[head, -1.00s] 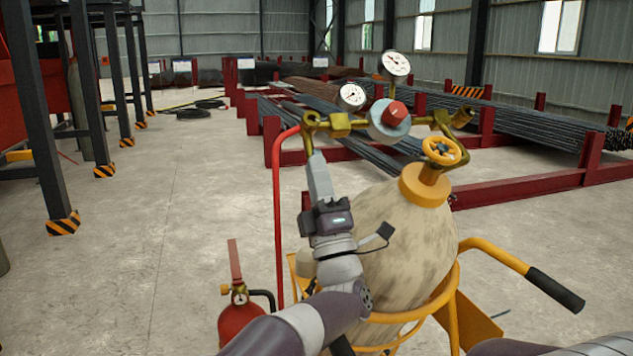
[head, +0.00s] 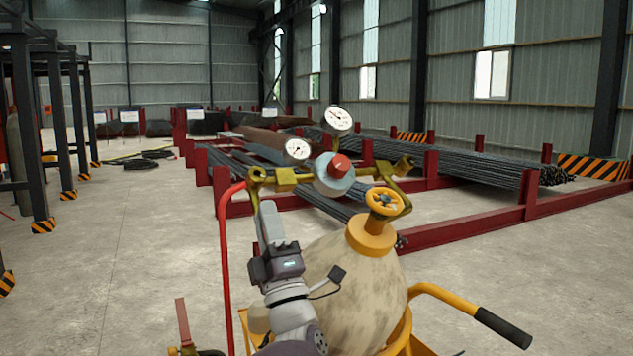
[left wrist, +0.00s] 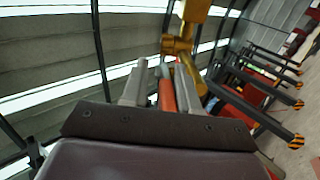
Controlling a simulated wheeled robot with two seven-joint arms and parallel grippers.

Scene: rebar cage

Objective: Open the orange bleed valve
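The brass regulator assembly (head: 285,180) with two gauges and a red knob (head: 340,166) sits above a mottled cylinder (head: 350,280). A yellow-orange handwheel (head: 384,201) tops the cylinder neck. My left gripper (head: 267,208) points up just below the regulator's left brass end, beside the red hose. In the left wrist view, its two fingers (left wrist: 160,88) stand apart, with an orange-red piece (left wrist: 167,96) between them, nearer the right finger. A brass fitting (left wrist: 178,47) is just beyond the fingertips. I cannot tell whether the orange-red piece is the bleed valve handle or hose. My right gripper is not in view.
The red hose (head: 224,265) runs down left of the cylinder. A yellow cart handle with black grip (head: 503,327) sticks out right. Red racks (head: 470,232) with steel bars stand behind.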

